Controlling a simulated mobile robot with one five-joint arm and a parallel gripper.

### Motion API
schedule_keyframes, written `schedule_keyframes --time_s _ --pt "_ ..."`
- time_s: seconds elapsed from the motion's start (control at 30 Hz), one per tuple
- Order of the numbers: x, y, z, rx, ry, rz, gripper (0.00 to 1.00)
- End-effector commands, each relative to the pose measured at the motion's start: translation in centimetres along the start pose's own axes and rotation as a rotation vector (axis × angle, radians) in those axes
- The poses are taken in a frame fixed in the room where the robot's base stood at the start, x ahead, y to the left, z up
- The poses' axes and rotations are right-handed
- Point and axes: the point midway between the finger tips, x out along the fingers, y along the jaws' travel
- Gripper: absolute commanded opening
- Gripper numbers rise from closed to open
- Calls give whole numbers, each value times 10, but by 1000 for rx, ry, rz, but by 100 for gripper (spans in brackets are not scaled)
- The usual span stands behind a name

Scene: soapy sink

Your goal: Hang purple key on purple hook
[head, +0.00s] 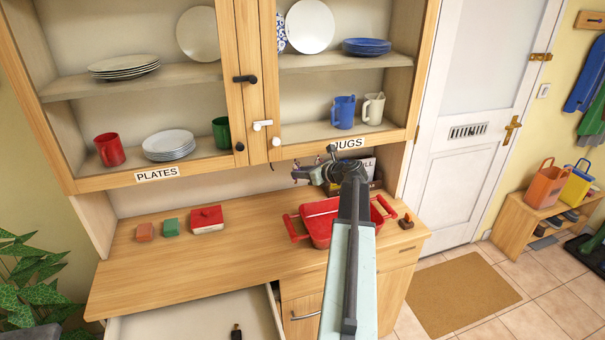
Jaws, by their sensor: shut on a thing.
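My gripper (314,174) is below the bottom edge of the wall cabinet, in front of the recess above the counter. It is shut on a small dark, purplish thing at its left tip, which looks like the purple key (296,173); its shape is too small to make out. Small hooks hang under the cabinet's edge, and a dark hook (271,167) shows left of the gripper. The hook colours are too small to tell, so I cannot pick out the purple hook. The gripper and arm hide part of this area.
A red basket (318,228) stands on the counter below the gripper. A red box (207,219), a green sponge (171,227) and an orange sponge (145,231) lie to the left. An open drawer (190,322) juts out in front.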

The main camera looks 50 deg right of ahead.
Motion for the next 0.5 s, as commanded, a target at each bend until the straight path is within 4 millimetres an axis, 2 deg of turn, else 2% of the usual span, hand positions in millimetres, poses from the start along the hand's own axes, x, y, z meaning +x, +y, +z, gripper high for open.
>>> schedule_keyframes --time_s 0.4,0.43,0.5 --pt "0 1 0 0 0 1 0" --pt "0 1 0 0 0 1 35" --pt "0 1 0 0 0 1 55"
